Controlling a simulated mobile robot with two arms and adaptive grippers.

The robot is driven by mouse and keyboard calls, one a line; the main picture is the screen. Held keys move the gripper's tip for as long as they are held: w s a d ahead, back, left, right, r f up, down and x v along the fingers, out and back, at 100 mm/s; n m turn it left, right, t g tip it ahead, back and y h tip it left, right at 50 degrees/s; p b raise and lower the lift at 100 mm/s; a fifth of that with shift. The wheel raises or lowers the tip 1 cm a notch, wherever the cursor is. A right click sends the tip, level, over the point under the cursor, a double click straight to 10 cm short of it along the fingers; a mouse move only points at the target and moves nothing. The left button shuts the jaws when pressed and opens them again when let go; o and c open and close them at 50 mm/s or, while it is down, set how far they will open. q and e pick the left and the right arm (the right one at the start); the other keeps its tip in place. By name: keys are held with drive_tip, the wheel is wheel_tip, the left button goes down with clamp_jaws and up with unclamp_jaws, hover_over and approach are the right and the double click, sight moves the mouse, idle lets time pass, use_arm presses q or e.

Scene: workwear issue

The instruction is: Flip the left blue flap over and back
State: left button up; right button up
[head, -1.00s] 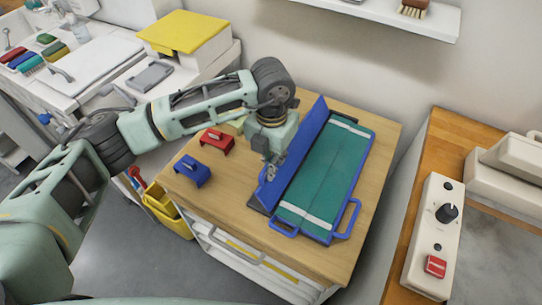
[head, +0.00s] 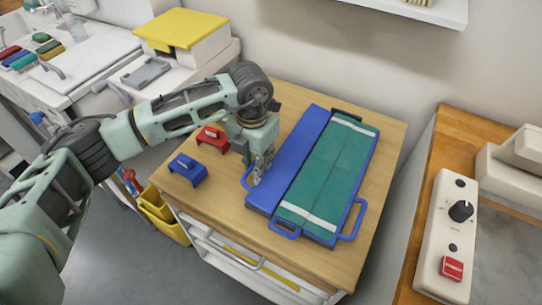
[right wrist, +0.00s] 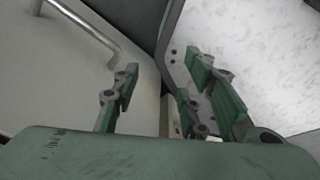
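The folding board lies on the wooden table top. Its left blue flap (head: 298,155) now lies low and about flat on the left of the green middle panel (head: 330,170), with a blue loop handle on its outer left edge. My left gripper (head: 262,172) points down at that outer edge, beside the handle. Its fingers overlap the flap's edge, and I cannot tell whether they grip it. My right gripper (right wrist: 165,100) shows only in the right wrist view, with its fingers apart and nothing between them.
A red block-like piece (head: 212,138) and a blue one (head: 188,170) lie left of the board. A side counter with a control box (head: 446,235) stands at the right. The table's front right corner is clear. A yellow bin (head: 163,215) is below the table's left side.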

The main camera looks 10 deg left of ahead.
use_arm(q)
drive_tip(key=shift+w+a+f+b, duration=0.15)
drive_tip(key=shift+f+b, duration=0.25)
drive_tip(key=shift+f, duration=0.1)
drive_tip(key=shift+w+a+f+b, duration=0.1)
drive_tip(key=shift+f+b, duration=0.3)
drive_tip(key=shift+f, duration=0.05)
drive_tip(key=c, duration=0.3)
drive_tip(key=shift+o, duration=0.2)
drive_tip(key=shift+s+d+f+b, duration=0.1)
drive_tip(key=shift+d+f+b, duration=0.05)
drive_tip(key=shift+f+b, duration=0.35)
drive_tip(key=shift+s+d+f+b, duration=0.15)
drive_tip(key=shift+f+b, duration=0.2)
drive_tip(key=shift+f, duration=0.25)
drive_tip(key=o, duration=0.4)
drive_tip(key=shift+w, duration=0.1)
drive_tip(key=shift+d, duration=0.15)
drive_tip(key=shift+r, duration=0.2)
wheel_tip(320, 180, up, 8)
drive_tip(key=p, duration=0.4)
drive_tip(key=shift+a+f, duration=0.1)
drive_tip(key=shift+a, duration=0.1)
